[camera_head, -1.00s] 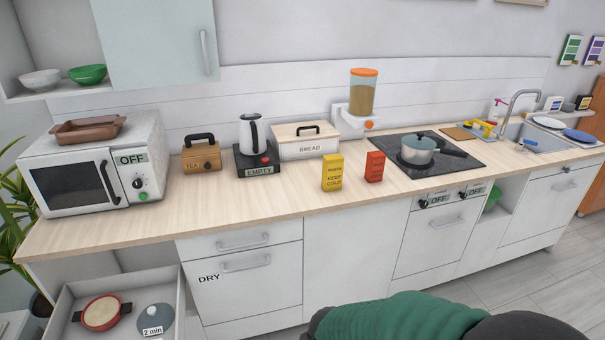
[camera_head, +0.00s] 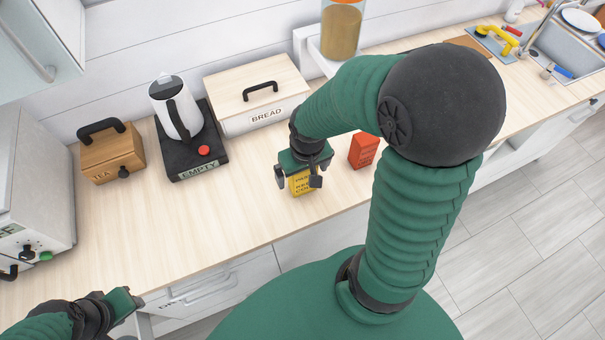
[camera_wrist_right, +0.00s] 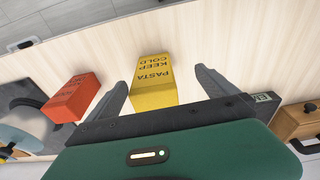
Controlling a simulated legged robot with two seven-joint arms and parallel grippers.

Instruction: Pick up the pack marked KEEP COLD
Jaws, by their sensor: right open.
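The yellow pack (camera_head: 301,184) marked PASTA KEEP COLD stands on the wooden counter, partly hidden by my right gripper in the head view. In the right wrist view the pack (camera_wrist_right: 153,84) lies between the two spread fingers, with a gap on either side. My right gripper (camera_head: 298,182) is open and above and around the pack; it also shows in the wrist view (camera_wrist_right: 160,88). My left gripper (camera_head: 130,305) is at the lower left, away from the pack; its jaws are not clear.
A red pack (camera_head: 363,150) stands just right of the yellow one. A bread box (camera_head: 235,85), a kettle (camera_head: 182,110) on a base marked EMPTY, and a tea box (camera_head: 110,153) stand behind and left. The counter's front left part is clear.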

